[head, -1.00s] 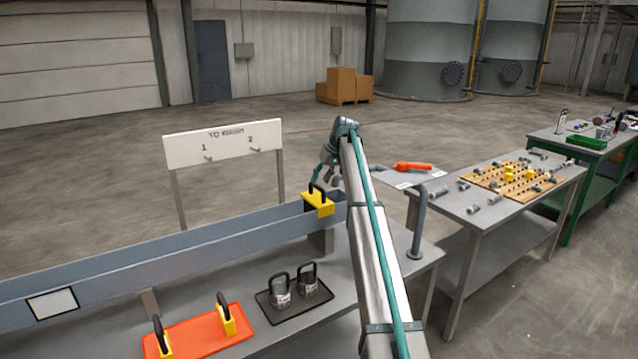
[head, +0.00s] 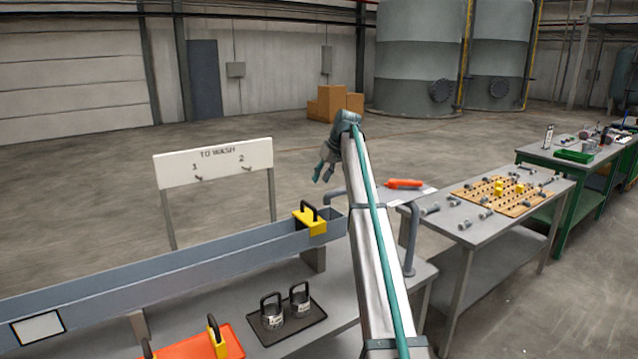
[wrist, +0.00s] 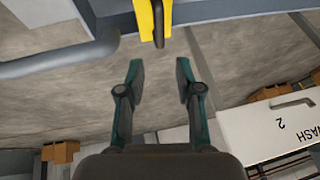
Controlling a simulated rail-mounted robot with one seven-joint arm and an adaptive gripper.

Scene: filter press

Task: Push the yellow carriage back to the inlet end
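The yellow carriage (head: 311,226) with its black handle sits on the grey rail (head: 190,262), near the rail's right end. It also shows at the top of the wrist view (wrist: 150,20), beyond my fingertips. My gripper (head: 322,172) is above and slightly right of the carriage, apart from it. In the wrist view my two fingers (wrist: 161,75) are spread with nothing between them.
A "TO WASH" board (head: 214,163) with two pegs stands behind the rail. Below the rail are an orange mat (head: 234,345) with yellow handled pieces and a dark tray (head: 318,318) with two handled weights. A side table (head: 470,232) stands to the right.

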